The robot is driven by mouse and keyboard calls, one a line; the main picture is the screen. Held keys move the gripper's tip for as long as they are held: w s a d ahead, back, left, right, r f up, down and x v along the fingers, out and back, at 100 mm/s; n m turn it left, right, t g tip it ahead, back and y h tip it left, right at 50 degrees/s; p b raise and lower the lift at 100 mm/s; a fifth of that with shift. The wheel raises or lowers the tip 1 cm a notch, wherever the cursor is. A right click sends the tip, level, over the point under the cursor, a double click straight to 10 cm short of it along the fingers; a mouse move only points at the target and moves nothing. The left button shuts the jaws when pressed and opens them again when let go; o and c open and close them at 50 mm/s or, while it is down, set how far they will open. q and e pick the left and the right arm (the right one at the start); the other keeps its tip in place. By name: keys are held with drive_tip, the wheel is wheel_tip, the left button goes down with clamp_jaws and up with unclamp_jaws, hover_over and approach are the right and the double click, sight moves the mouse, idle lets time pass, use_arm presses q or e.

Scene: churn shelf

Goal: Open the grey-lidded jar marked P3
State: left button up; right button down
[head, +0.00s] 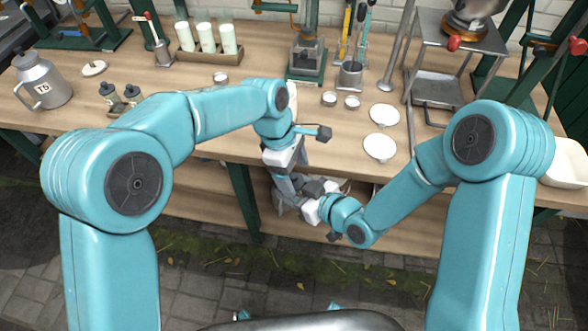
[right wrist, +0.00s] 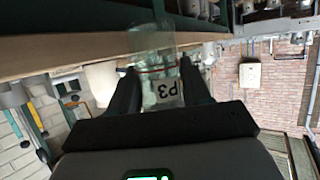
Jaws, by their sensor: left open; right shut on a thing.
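The jar marked P3 (right wrist: 165,90) shows in the right wrist view as a clear body with a red line and a white label, which reads upside down there. My right gripper (right wrist: 157,88) is shut on it, one dark finger on each side. Its grey lid cannot be made out. In the head view my right gripper (head: 303,199) is low, by the table's front edge. My left gripper (head: 287,188) is open and comes down from above, close to the right one. The two grippers and wrists overlap there and hide the jar, so I cannot tell whether the left fingers touch it.
The wooden table (head: 240,145) holds a grey jug marked T75 (head: 43,82), a rack of white tumblers (head: 207,38), small stoppered bottles (head: 120,96) and white discs (head: 381,146). A metal stand (head: 437,88) is at the right. A lower shelf (head: 275,228) runs beneath. The table's middle left is fairly clear.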

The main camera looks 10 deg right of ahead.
use_arm(q)
drive_tip(key=c, duration=1.3)
drive_tip(key=shift+w, duration=0.1)
drive_tip(key=shift+r, duration=0.25)
drive_tip(key=shift+r, duration=1)
